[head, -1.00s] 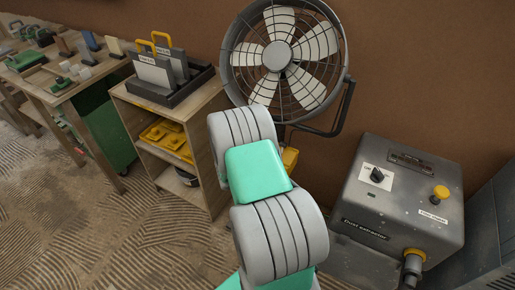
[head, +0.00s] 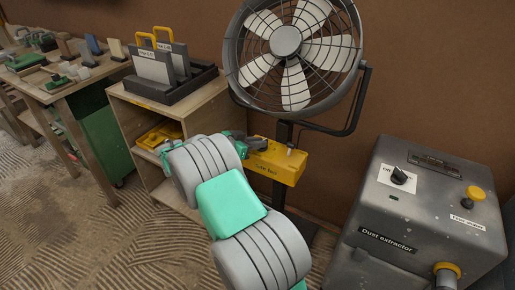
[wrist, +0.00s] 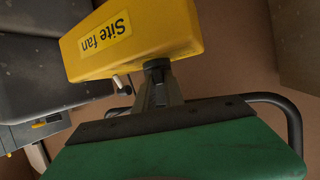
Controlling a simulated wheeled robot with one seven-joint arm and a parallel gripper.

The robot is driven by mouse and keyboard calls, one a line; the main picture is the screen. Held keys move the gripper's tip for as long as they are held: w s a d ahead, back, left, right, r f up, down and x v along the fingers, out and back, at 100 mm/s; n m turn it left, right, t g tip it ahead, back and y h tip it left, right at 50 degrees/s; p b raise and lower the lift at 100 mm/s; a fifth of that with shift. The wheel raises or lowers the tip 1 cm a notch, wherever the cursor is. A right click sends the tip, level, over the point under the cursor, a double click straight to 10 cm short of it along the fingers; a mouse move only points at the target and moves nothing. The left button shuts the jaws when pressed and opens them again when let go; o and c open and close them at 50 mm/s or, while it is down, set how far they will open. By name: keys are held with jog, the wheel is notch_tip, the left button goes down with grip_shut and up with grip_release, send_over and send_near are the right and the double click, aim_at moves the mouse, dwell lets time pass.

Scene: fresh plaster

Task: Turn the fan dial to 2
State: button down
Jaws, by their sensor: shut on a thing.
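The yellow fan control box (head: 285,166), labelled "Site fan", is mounted on the post below the fan (head: 286,42). It fills the upper part of the wrist view (wrist: 150,30). A black dial (wrist: 157,65) sticks out from its side. My gripper (wrist: 158,90) is shut on this dial, with the narrow fingers reaching it from below in the wrist view. In the head view my gripper (head: 254,143) is at the left end of the box, partly behind my arm. The dial's markings and pointer are hidden, so its setting cannot be read.
A small pale-tipped switch (wrist: 121,83) projects from the box beside the dial. The grey dust extractor (head: 400,225), with its own dial (head: 400,177) and yellow button (head: 476,193), stands at right. A wooden shelf unit (head: 152,119) with yellow bins stands left of my arm.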

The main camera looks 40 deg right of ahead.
jog(key=shift+s+f, duration=0.1)
jog(key=shift+f, duration=0.1)
dwell(0.3)
jog(key=c, duration=1.4)
grip_release()
jog(key=shift+d, duration=0.1)
jog(key=shift+c, duration=0.2)
jog(key=shift+r, duration=0.15)
jog(key=shift+a+r, duration=0.15)
jog(key=shift+a, duration=0.25)
jog(key=p+v, duration=0.1)
jog(key=v, duration=0.6)
jog(key=shift+w, duration=0.2)
